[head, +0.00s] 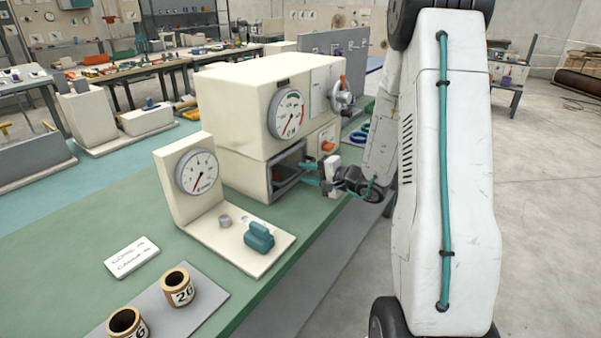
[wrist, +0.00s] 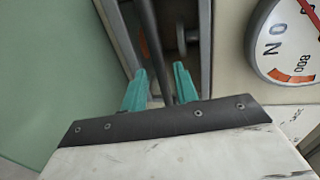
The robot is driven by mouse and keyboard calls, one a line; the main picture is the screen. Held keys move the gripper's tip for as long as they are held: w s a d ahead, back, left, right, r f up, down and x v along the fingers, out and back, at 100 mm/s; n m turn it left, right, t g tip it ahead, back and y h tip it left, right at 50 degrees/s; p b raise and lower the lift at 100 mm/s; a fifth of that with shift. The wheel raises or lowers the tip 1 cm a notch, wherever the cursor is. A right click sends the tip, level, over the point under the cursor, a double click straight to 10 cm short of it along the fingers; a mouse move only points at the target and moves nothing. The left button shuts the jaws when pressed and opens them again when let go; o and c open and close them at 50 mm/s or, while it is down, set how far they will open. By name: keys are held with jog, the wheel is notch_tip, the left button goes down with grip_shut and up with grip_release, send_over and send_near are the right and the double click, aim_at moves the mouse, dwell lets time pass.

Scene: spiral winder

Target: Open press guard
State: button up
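The press is a cream machine (head: 255,99) on the green bench, with a round gauge and a dark-framed opening (head: 285,172) low in its front. My gripper (head: 303,172) reaches from the right to this opening; its teal fingers are spread at the right side of the frame. In the wrist view, my gripper (wrist: 160,72) has a dark bar (wrist: 148,35) running between its fingers, with small gaps seeming to show on both sides. The bar looks like part of the guard, but I cannot tell for sure. Contact is not clear.
A gauge stand (head: 185,150) with a teal knob (head: 259,237) stands left of the press. Numbered cups (head: 178,288) sit on a grey plate (head: 205,308) at the front. A lever wheel (head: 343,97) is on the press's right side. Open floor lies right of the bench.

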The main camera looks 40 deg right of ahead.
jog(key=shift+x, duration=1.35)
